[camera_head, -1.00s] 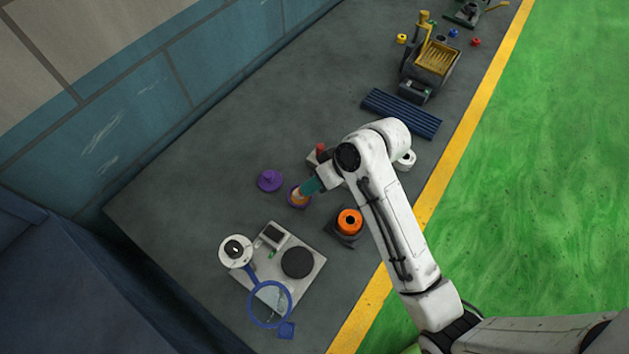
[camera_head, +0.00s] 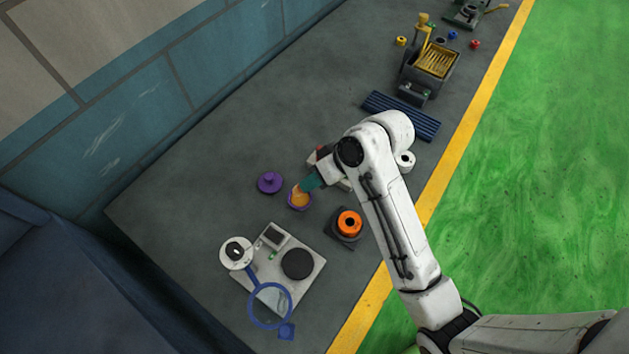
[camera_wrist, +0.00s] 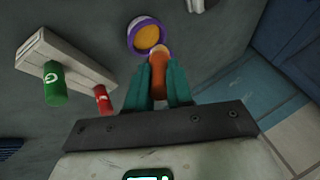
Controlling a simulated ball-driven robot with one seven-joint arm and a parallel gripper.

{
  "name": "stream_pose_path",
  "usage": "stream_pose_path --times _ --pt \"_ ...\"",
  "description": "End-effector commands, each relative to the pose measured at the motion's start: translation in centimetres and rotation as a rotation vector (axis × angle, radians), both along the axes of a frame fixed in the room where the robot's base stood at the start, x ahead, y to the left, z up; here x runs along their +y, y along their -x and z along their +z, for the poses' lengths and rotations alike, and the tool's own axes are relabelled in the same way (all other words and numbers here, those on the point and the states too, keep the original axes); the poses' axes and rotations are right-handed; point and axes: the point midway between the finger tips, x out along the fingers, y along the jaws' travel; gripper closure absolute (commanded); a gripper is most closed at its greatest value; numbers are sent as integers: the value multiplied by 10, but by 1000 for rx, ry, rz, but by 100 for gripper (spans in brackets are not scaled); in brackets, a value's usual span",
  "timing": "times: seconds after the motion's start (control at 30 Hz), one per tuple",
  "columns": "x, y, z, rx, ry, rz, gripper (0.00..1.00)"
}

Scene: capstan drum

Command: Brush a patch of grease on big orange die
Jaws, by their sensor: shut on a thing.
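The big orange die (camera_head: 349,223) is a ring-shaped orange piece with a dark centre, seated on a dark block right of the scale. My gripper (camera_head: 307,184) has teal fingers, shut on a brush with an orange-brown handle (camera_wrist: 159,80). The brush points toward the purple-rimmed grease pot (camera_head: 300,200), which holds orange-yellow grease; the pot also shows in the wrist view (camera_wrist: 148,37). The brush tip is at or just above the pot; I cannot tell whether it touches the grease. The die is out of the wrist view.
A purple lid (camera_head: 270,182) lies left of the pot. A grey scale (camera_head: 317,262) and a blue-rimmed magnifier (camera_head: 250,309) are nearby. A pale block (camera_wrist: 70,57) with green and red handles stands beside my gripper. A blue ribbed mat (camera_head: 401,115) lies farther back.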

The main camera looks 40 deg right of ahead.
Motion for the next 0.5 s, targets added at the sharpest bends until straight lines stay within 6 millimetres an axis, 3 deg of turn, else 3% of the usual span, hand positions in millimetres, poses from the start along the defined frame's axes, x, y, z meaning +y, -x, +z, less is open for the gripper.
stream_pose_path --times 0.5 --pt "0 -1 38 -2 -1 0 100"
